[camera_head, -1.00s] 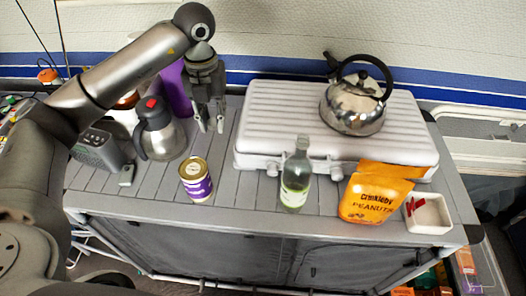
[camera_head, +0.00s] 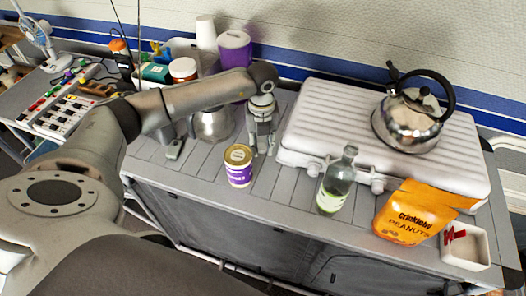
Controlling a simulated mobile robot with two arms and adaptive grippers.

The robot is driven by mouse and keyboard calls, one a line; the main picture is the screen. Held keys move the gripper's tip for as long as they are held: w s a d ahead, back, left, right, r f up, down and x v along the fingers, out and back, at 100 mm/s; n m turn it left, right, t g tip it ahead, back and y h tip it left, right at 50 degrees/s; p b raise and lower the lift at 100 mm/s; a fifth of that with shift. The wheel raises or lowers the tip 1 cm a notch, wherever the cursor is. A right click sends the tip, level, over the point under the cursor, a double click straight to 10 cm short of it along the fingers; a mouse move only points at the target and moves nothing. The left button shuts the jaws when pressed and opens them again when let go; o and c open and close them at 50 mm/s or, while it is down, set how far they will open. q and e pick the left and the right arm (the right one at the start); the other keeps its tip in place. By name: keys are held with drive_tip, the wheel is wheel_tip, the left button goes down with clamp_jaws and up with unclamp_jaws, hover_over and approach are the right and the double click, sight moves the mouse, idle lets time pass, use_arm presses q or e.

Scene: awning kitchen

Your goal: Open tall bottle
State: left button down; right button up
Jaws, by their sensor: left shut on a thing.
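A clear glass bottle (camera_head: 337,181) with a white-green label stands upright at the front middle of the grey counter (camera_head: 296,225). Its top shows no clear cap at this size. My left gripper (camera_head: 261,151) points down over the counter, left of the bottle and apart from it, behind a purple and gold can (camera_head: 239,166). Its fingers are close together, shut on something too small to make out. A tall purple cylinder (camera_head: 235,52) stands behind my left arm, partly covered by it. My right gripper is not in view.
A steel kettle (camera_head: 408,128) stands on a white ribbed case (camera_head: 332,122) behind the bottle. An orange peanut bag (camera_head: 404,222) and a white dish (camera_head: 482,260) lie to the right. A steel flask (camera_head: 213,124) is partly hidden by my left arm.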

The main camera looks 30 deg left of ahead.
sight(262, 160)
use_arm(q)
wheel_tip(262, 160, down, 5)
drive_tip(key=shift+r+p, duration=0.1)
drive_tip(key=shift+p, duration=0.2)
drive_tip(key=shift+f, duration=0.25)
drive_tip(key=shift+f, duration=0.15)
drive_tip(key=c, duration=1.5)
unclamp_jaws()
drive_tip(key=shift+r, duration=0.2)
drive_tip(key=shift+r, duration=0.25)
wheel_tip(262, 160, up, 12)
drive_tip(key=shift+f+b, duration=0.15)
drive_tip(key=shift+b, duration=0.8)
